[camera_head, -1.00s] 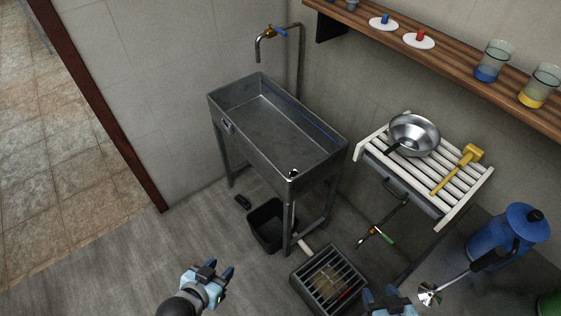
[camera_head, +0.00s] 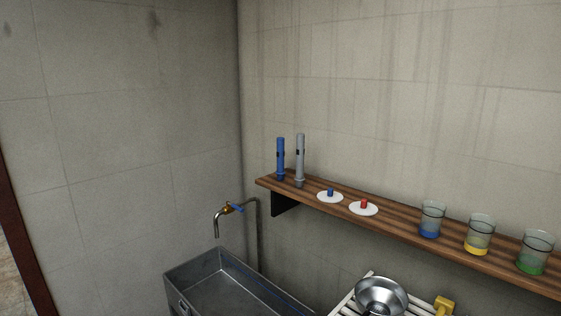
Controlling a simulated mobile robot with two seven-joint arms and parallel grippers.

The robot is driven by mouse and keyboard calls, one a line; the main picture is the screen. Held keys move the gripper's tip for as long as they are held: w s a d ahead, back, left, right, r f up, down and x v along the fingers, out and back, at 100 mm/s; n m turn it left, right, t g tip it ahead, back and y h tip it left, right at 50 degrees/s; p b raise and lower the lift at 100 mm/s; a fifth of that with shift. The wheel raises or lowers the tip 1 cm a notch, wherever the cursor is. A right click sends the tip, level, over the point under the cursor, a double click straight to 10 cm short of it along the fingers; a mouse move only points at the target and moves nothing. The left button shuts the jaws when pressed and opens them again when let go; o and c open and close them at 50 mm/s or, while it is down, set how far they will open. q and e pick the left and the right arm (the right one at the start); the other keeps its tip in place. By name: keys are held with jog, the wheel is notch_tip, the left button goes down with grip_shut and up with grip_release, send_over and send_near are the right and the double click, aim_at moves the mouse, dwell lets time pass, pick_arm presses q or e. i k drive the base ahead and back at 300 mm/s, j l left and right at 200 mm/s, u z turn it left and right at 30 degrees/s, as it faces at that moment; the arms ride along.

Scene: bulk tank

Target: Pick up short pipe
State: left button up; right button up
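No piece is clearly a short pipe in the current view. Two slim upright tubes stand on the shelf near its left end, a blue tube (camera_head: 280,160) and a grey tube (camera_head: 300,162). The blue one looks a little shorter than the grey one. I cannot tell whether either is the short pipe. Neither of my grippers is in view. The floor under the sink is out of view.
A wooden shelf (camera_head: 395,231) runs along the right wall. It holds two white discs with a blue knob (camera_head: 330,192) and a red knob (camera_head: 363,204), and three glasses (camera_head: 432,217).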

aim_at(279, 172)
jog(key=i+j, duration=0.25)
jog(key=j, duration=0.15)
jog(key=i+j, duration=0.5)
jog(key=j, duration=0.25)
jog(key=i+j, duration=0.25)
jog(key=j+z, duration=0.05)
jog(key=j, duration=0.05)
